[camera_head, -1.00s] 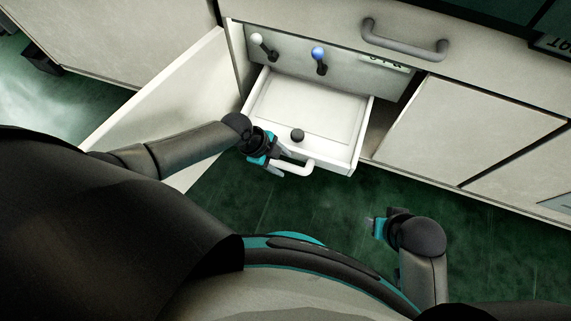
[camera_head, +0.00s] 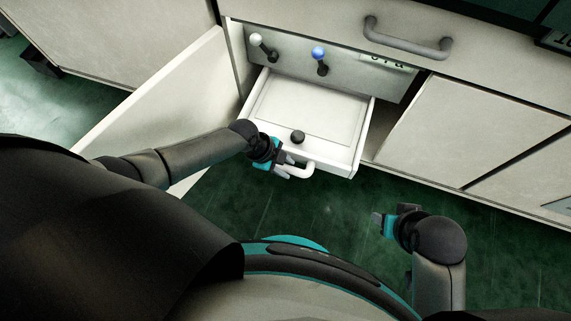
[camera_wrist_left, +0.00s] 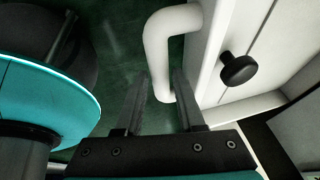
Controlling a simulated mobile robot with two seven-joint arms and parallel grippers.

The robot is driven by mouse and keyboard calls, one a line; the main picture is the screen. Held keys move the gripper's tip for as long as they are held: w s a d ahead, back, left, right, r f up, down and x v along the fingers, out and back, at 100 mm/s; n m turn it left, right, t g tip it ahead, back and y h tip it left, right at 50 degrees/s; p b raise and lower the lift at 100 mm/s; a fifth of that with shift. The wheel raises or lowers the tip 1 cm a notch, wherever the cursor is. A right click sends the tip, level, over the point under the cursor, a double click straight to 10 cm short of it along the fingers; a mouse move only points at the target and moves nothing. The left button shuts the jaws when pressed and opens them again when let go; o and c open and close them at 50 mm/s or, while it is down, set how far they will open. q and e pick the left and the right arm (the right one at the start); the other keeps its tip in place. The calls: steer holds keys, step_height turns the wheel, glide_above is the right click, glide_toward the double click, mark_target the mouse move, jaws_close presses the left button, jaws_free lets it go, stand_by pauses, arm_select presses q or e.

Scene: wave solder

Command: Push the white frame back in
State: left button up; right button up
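The white frame (camera_head: 357,140) is a shallow drawer-like tray that stands pulled out of the cabinet. It has a white bar handle (camera_head: 300,171) on its front and a black knob (camera_head: 297,137) inside near the front. My left gripper (camera_head: 287,166) is at the handle's left end. In the left wrist view its two fingers (camera_wrist_left: 160,100) are apart, and the lower part of the handle (camera_wrist_left: 158,60) reaches between their tips. I cannot tell whether they touch it. My right gripper (camera_head: 379,222) hangs over the floor, away from the frame; its finger gap is too small to judge.
Behind the frame a grey panel carries a white-tipped lever (camera_head: 262,45) and a blue-tipped lever (camera_head: 320,59). An open white door (camera_head: 150,105) stands to the left. A grey handle (camera_head: 405,40) is on the cabinet above. The green floor in front is clear.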

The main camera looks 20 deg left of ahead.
arm_select(q)
jaws_close()
stand_by(1.0)
